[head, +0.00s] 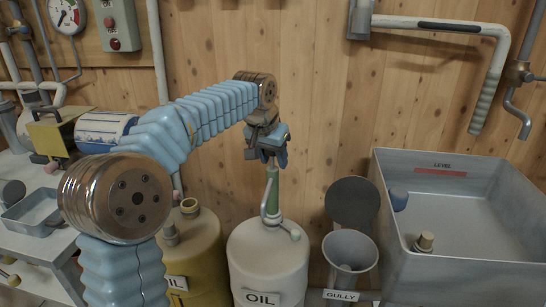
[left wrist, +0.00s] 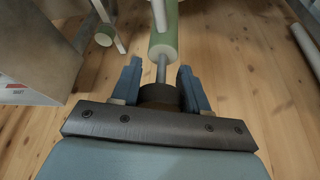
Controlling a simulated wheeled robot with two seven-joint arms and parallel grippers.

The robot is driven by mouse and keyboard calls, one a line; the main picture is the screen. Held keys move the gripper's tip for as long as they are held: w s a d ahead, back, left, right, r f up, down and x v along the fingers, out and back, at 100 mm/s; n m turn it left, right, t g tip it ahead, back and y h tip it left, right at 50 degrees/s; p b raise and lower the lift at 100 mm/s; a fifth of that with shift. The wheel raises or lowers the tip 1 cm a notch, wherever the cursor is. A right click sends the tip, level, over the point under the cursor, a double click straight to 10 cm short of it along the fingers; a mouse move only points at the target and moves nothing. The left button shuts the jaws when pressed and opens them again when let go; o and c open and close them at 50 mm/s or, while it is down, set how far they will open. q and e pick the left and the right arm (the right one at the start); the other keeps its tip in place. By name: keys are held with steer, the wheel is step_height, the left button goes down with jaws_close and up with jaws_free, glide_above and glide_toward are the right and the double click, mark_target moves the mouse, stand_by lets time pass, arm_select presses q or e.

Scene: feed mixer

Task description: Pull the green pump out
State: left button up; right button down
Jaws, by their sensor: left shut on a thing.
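The green pump (head: 273,190) stands upright at the top of a white drum labelled OIL (head: 268,262). A bent grey pipe runs down beside its green body. My left gripper (head: 270,155) is directly above the pump, shut on the top of its rod. In the left wrist view my left gripper (left wrist: 160,84) has a blue finger on each side of the dark knob at the rod's end. The pump's green body (left wrist: 163,45) lies beyond it there. The pump's lower end is not visible. My right gripper is not in view.
A yellow drum (head: 196,255) stands to the left of the white one. A grey funnel marked GULLY (head: 350,250) with a dark round lid (head: 352,202) is close on the right. A grey metal tank marked LEVEL (head: 460,215) fills the right side. The wooden wall (head: 330,80) is behind.

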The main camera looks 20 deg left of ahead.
arm_select(q)
steer(key=shift+r, duration=0.1)
steer(key=c, duration=0.5)
steer(key=shift+c, duration=0.2)
steer(key=shift+r, duration=3.5)
